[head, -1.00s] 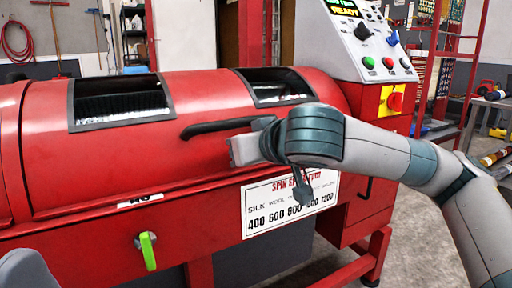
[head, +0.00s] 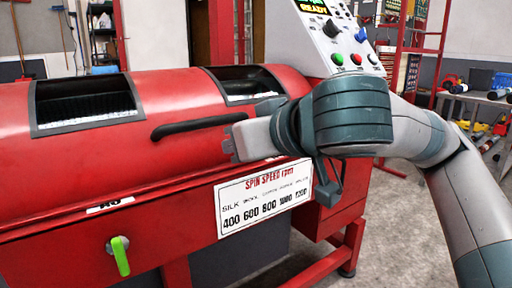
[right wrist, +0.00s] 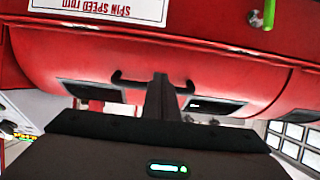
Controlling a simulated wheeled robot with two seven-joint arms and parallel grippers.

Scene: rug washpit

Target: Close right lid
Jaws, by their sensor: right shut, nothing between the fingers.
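The red drum machine (head: 175,100) has two dark-framed openings in its curved top, the left opening (head: 85,103) and the right opening (head: 243,84). A black bar handle (head: 195,126) runs along the red curved cover below and between them. Which panel is the right lid, and how far it stands open, I cannot tell. My right gripper (head: 230,147) is shut and empty, just below the handle's right end; contact is unclear. In the right wrist view, upside down, my shut fingers (right wrist: 160,92) overlap the middle of the handle (right wrist: 130,82). My left gripper is out of view.
A white spin-speed sign (head: 265,198) is on the machine front. A green lever (head: 120,255) sticks out at lower left. A control panel (head: 345,45) with buttons stands behind my right arm. A cluttered bench (head: 485,100) is at far right, with open floor before it.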

